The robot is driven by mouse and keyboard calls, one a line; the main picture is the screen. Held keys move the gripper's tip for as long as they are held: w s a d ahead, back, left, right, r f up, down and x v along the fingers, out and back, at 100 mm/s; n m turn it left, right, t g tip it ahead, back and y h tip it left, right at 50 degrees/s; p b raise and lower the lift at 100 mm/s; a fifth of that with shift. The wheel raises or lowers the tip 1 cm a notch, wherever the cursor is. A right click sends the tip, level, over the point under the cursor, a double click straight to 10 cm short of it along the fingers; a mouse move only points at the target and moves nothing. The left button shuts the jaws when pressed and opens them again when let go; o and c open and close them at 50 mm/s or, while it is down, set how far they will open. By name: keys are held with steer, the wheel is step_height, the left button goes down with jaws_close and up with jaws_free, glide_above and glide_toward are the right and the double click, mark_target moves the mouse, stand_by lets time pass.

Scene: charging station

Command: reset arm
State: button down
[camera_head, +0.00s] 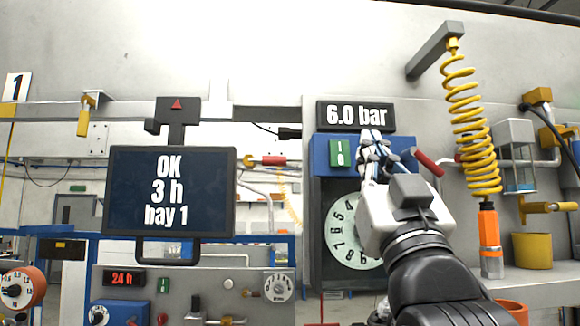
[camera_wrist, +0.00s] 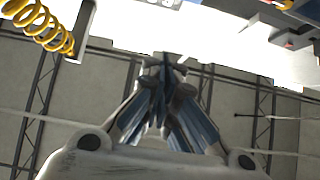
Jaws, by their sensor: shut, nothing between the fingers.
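My gripper (camera_head: 372,140) is raised in front of the blue gauge panel in the head view. It covers part of the round pale dial and sits just below the 6.0 bar display (camera_head: 355,116). Its fingers are together with nothing between them. In the wrist view my gripper (camera_wrist: 165,62) points away from the camera, fingers closed, with the wall and ceiling beams beyond. My arm comes up from the lower right. The fingertips overlap the panel in the picture; I cannot tell whether they touch it.
A screen (camera_head: 169,192) reading OK 3 h bay 1 hangs at left. A yellow coiled hose (camera_head: 470,125) with an orange tool (camera_head: 489,240) hangs close right of my gripper. A red lever (camera_head: 429,163) is beside it. A yellow cup (camera_head: 532,251) stands on the right shelf.

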step_height(320, 180, down, 30)
steer(key=w+g+b, duration=0.2)
steer(key=g+b, duration=0.1)
steer(key=g, duration=0.8)
steer(key=s+f+g, duration=0.4)
steer(key=s+f, duration=0.2)
steer(key=f, duration=0.4)
steer(key=s+f+g+b, duration=0.1)
steer(key=s+f+g, duration=0.3)
steer(key=s+f, duration=0.3)
steer(key=s+f+g+b, duration=0.1)
steer(key=s+f+g, duration=0.2)
steer(key=s+f, duration=0.4)
step_height(320, 180, down, 7)
steer(key=shift+s+r+g, duration=0.1)
steer(key=shift+s+g, duration=0.15)
steer(key=shift+g, duration=0.15)
